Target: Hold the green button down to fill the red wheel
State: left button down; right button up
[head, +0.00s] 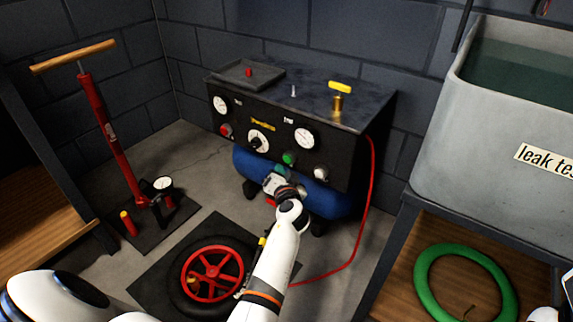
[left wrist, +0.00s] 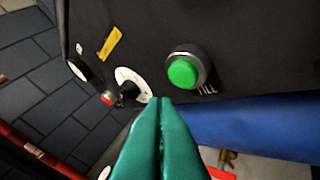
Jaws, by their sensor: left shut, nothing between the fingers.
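The green button (head: 288,158) is on the black front panel of the compressor, below and between the dials. In the left wrist view the green button (left wrist: 183,73) shows large, in a metal ring above the letters "ILL". My left gripper (head: 279,172) is just below the button in the head view. In the left wrist view its green fingers (left wrist: 160,105) are shut together and empty, with the tips below and left of the button; they do not cover it. The red wheel (head: 212,274) with a black tyre lies flat on a dark mat on the floor. My right gripper is not seen.
The compressor (head: 300,95) has a blue tank (head: 328,198) under its panel. A red hose (head: 366,215) runs from its right side toward the wheel. A red floor pump (head: 108,130) stands left. A grey leak test tub (head: 440,150) and a green ring (head: 428,285) are right.

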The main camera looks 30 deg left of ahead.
aim_at(287, 160)
pick_arm(q)
jog(key=shift+w, duration=0.6)
jog(key=shift+b, duration=0.3)
dwell(1.4)
jog(key=shift+w+b, duration=0.3)
jog(key=shift+w, duration=0.1)
jog(key=shift+w+d+b, duration=0.1)
jog(key=shift+w+b, duration=0.25)
jog(key=shift+w, duration=0.05)
dwell(0.4)
dwell(4.5)
